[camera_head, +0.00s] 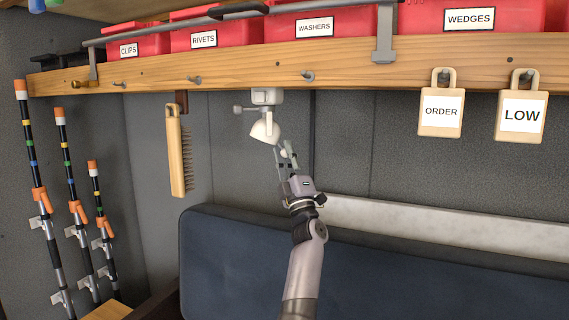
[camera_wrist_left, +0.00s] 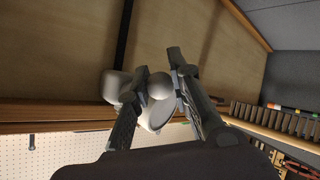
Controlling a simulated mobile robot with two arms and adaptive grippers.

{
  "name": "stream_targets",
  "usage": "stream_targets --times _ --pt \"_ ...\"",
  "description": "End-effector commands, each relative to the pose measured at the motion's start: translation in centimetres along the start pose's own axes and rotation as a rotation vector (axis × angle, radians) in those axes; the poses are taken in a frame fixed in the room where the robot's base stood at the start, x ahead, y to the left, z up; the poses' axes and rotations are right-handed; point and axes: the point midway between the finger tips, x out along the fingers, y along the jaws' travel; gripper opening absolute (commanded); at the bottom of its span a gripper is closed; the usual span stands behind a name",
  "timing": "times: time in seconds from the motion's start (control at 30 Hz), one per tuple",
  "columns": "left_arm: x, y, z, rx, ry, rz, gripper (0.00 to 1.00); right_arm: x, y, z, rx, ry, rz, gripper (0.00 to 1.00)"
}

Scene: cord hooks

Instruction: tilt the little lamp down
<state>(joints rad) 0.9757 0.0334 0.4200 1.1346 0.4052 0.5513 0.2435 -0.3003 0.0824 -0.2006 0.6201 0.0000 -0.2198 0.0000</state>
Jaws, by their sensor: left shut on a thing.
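My left gripper (camera_head: 284,154) reaches up from below, just to the right of the shade. In the left wrist view the fingers (camera_wrist_left: 160,88) stand on either side of a small pale round knob (camera_wrist_left: 159,89) and are shut on it. Behind the knob, the lamp's shade and body (camera_wrist_left: 115,86) are partly hidden by a finger. My right gripper is in neither view.
A wooden brush (camera_head: 179,150) hangs left of the lamp. Tags marked ORDER (camera_head: 441,105) and LOW (camera_head: 521,113) hang at the right. Red bins (camera_head: 325,15) line the shelf above, behind a metal rail. A dark blue padded back (camera_head: 400,270) lies below.

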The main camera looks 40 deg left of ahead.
Motion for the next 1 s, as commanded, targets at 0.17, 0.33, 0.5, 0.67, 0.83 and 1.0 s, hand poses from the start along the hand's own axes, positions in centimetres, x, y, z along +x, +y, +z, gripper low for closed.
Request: stream_targets --times 0.17,0.33,0.5,0.67,0.83,1.0 --pt "-0.02 0.07 0.18 -0.028 0.026 -0.014 0.0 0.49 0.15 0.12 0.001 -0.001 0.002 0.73" --pt "0.09 0.17 0.15 -0.038 0.035 -0.017 0.0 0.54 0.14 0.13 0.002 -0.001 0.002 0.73" --pt "0.13 0.21 0.13 -0.039 0.035 -0.017 0.0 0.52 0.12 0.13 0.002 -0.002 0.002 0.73" --pt "0.14 0.23 0.12 -0.039 0.035 -0.016 0.2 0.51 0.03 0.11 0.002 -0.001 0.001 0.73" --pt "0.16 0.25 0.1 -0.038 0.035 -0.016 0.32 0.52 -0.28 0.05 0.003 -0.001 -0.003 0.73" --pt "0.17 0.24 0.09 -0.037 0.035 -0.016 0.4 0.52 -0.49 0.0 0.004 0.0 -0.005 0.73"
